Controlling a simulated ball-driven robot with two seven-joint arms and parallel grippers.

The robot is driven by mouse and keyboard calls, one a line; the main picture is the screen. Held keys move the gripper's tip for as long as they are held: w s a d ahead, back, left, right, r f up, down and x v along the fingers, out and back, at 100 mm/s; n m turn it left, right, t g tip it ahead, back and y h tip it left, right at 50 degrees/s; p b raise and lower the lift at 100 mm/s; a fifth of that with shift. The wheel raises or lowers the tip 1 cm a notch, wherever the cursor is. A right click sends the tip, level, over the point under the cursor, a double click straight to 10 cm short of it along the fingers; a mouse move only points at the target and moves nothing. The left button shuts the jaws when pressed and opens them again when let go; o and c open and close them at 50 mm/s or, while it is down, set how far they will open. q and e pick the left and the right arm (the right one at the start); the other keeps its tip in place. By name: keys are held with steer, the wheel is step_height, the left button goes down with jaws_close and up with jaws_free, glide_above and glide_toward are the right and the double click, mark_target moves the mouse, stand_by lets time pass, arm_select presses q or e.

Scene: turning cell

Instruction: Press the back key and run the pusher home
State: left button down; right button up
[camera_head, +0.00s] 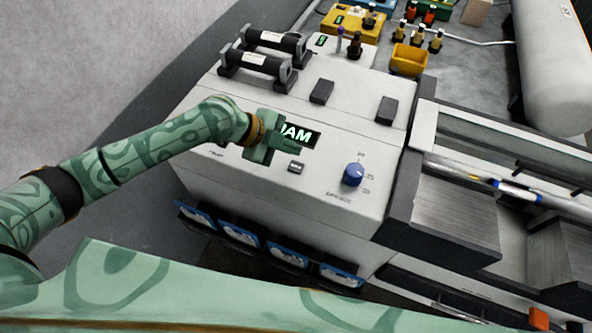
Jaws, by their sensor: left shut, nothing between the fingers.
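My left gripper (266,152) is shut and empty. It is over the sloped panel of the white machine (335,150), in front of the lit display (301,136), and hides part of it; the visible letters look like "JAM". A small grey key (295,167) shows just right of the gripper. Any key under the gripper or wrist is hidden, and I cannot tell whether the fingers touch the panel. Key labels are too small to read. A thin metal bar (458,172) lies in the channel at the right; I cannot tell which part is the pusher. My right gripper is not in view.
A blue knob (353,174) stands right of the key. Two dark handled cylinders (256,66) and two dark blocks (322,91) sit on the machine top. A yellow bin (408,60) and several bottles stand behind. Blue-rimmed trays (287,253) line the front below.

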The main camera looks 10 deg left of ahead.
mark_target(291, 167)
arm_select(q)
steer(key=shift+f+b, duration=1.15)
steer(key=shift+f, duration=0.75)
steer(key=shift+f, duration=0.15)
stand_by(0.4)
steer(key=shift+f+b, duration=0.25)
steer(key=shift+b, duration=0.05)
